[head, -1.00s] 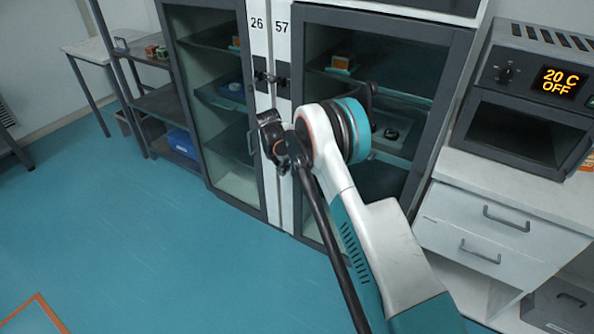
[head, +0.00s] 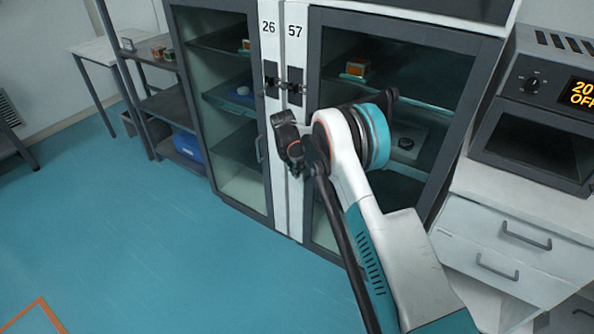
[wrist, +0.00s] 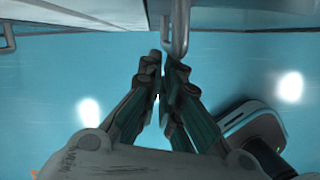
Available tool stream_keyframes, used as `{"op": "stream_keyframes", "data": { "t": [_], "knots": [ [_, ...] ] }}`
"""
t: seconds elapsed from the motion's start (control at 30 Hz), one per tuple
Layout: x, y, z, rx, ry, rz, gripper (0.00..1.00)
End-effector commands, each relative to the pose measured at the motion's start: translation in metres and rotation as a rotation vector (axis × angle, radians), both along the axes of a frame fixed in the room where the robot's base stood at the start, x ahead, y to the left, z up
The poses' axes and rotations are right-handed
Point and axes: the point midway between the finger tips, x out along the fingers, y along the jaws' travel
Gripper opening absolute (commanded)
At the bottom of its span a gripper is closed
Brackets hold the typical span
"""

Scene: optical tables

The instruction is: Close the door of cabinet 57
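Cabinet 57 (head: 295,75) is the right of two tall glass-fronted cabinets in the head view, with its number at the top of its white left post. Its dark-framed glass door (head: 405,28) looks nearly in line with the cabinet front; I cannot tell whether it is fully shut. My arm hides its middle and lower part. In the wrist view my gripper (wrist: 162,62) has its two fingers drawn together at the tips, with only a sliver between them. A grey metal bar handle (wrist: 177,28) is right at the fingertips; whether they touch is unclear.
Cabinet 26 (head: 269,60) stands to the left with its glass door (head: 262,195) in place. A white drawer unit (head: 505,235) with an oven-like device (head: 530,140) on it stands close on the right. Blue floor (head: 150,260) is free at the front left.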

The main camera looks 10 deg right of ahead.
Motion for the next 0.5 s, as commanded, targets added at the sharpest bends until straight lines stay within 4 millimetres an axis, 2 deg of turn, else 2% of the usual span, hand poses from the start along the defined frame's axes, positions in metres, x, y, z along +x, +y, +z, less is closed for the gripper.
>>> {"op": "stream_keyframes", "data": {
  "t": [0.2, 0.3, 0.5],
  "knots": [
    [-0.017, 0.034, 0.0, 0.001, 0.001, 0.001, 0.0],
    [-0.02, 0.035, 0.031, 0.002, 0.002, -0.002, 0.0],
    [-0.027, 0.045, 0.07, 0.003, 0.004, 0.0, 0.0]
  ]
}}
